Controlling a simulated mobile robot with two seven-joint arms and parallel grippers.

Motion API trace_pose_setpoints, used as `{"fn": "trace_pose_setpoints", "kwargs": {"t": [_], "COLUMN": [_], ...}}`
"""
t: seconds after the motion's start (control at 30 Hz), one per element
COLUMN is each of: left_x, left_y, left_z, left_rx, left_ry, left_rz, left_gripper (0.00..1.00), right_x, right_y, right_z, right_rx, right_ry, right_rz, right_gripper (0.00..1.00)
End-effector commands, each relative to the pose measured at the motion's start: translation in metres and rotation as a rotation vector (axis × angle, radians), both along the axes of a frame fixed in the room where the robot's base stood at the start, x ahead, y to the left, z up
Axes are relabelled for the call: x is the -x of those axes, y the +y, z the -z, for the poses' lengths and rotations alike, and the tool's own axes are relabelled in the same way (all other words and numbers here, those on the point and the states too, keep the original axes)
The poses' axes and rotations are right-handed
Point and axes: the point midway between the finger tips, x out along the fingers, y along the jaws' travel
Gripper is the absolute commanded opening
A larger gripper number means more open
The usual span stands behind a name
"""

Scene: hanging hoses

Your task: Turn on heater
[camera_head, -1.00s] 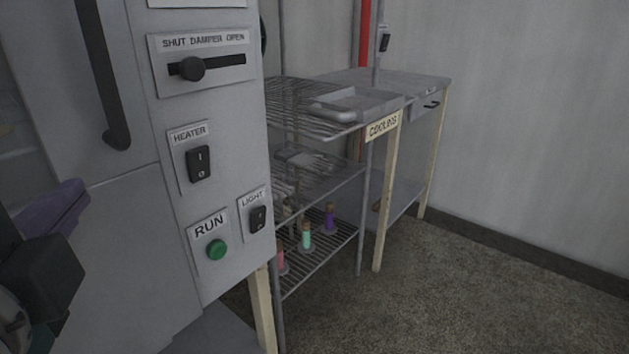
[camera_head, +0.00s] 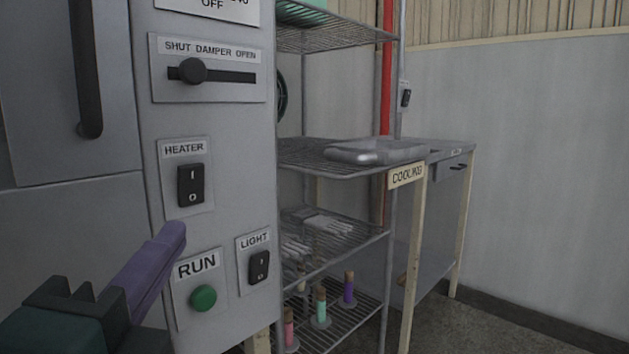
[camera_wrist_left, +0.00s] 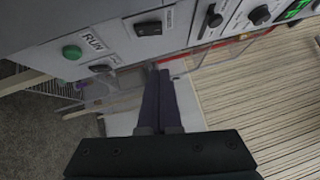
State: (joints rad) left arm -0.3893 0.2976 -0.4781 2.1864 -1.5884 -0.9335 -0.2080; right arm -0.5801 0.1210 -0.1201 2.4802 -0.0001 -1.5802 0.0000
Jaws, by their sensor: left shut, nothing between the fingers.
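The heater switch (camera_head: 191,185) is a black rocker marked I and 0, under a HEATER label on the grey panel. In the left wrist view the heater switch (camera_wrist_left: 148,28) is at the top. My left gripper (camera_head: 178,236) has purple fingers pressed together, empty. In the head view its tip shows just below the heater plate, left of and above the RUN button. In the wrist view the fingers (camera_wrist_left: 159,75) point up toward the panel. I cannot tell if the tip touches the panel. My right gripper is not in view.
A green RUN button (camera_head: 203,298) and a black LIGHT switch (camera_head: 259,267) sit below the heater switch. A damper slider (camera_head: 194,71) is above it. A wire rack (camera_head: 335,160) and a cooling table (camera_head: 440,148) stand to the right.

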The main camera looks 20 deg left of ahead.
Motion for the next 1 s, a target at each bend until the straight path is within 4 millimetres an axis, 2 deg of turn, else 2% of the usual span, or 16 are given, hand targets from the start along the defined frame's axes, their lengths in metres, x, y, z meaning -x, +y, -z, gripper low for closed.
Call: {"fn": "trace_pose_setpoints", "kwargs": {"t": [0.17, 0.53, 0.73, 1.0], "left_x": [-0.020, -0.091, -0.101, -0.105], "left_y": [0.008, 0.038, 0.063, 0.073], "left_z": [-0.006, -0.017, -0.021, -0.023], "left_rx": [-0.004, -0.003, -0.004, 0.001], "left_ry": [-0.004, -0.004, 0.000, 0.001], "left_rz": [-0.002, -0.004, -0.002, 0.000], "left_gripper": [0.00, 0.00, 0.00, 0.00], "right_x": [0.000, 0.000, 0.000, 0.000], "right_y": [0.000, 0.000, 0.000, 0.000], "right_z": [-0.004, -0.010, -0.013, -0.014], "right_rx": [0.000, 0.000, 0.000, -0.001], "right_ry": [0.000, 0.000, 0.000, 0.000], "right_rz": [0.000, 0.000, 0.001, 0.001], "right_gripper": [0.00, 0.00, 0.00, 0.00]}}
